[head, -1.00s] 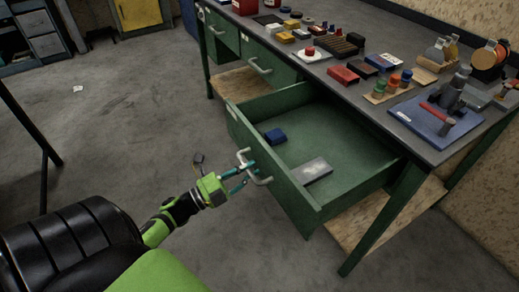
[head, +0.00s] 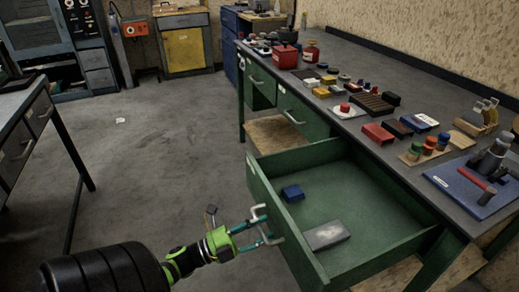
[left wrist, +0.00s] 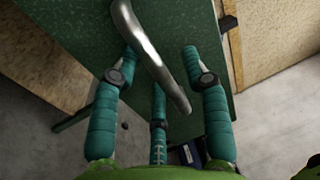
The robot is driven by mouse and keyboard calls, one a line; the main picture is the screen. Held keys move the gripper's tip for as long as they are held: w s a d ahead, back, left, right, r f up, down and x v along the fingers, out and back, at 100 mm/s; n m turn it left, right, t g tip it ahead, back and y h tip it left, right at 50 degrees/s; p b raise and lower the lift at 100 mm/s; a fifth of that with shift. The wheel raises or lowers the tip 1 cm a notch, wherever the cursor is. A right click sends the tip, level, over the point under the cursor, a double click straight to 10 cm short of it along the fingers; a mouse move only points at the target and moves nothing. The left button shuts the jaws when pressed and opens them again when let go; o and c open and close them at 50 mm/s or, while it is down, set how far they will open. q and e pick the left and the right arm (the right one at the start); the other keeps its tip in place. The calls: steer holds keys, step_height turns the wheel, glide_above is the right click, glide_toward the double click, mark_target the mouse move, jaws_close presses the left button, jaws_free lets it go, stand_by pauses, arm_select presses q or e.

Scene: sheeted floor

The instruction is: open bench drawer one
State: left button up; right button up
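The bench's near green drawer (head: 315,264) is pulled well out. A blue box (head: 292,193) and a grey flat block (head: 326,235) lie inside it. Its metal handle (head: 258,211) is on the front panel; the handle also crosses the left wrist view (left wrist: 150,57). My left gripper (head: 266,234) is at this handle, with its teal fingers on both sides of it. In the left wrist view the fingers (left wrist: 160,62) stand apart, with a gap between the handle and the right finger. My right gripper is not in view.
Two other drawers (head: 303,117) farther along the bench look shut. The bench top (head: 375,75) carries a red box, several small parts and a blue board (head: 470,180) with tools. Another table (head: 20,105) stands at the left. The floor between (head: 165,165) is mostly clear.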

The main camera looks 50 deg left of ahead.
arm_select(q)
steer(key=v, duration=1.2)
stand_by(0.5)
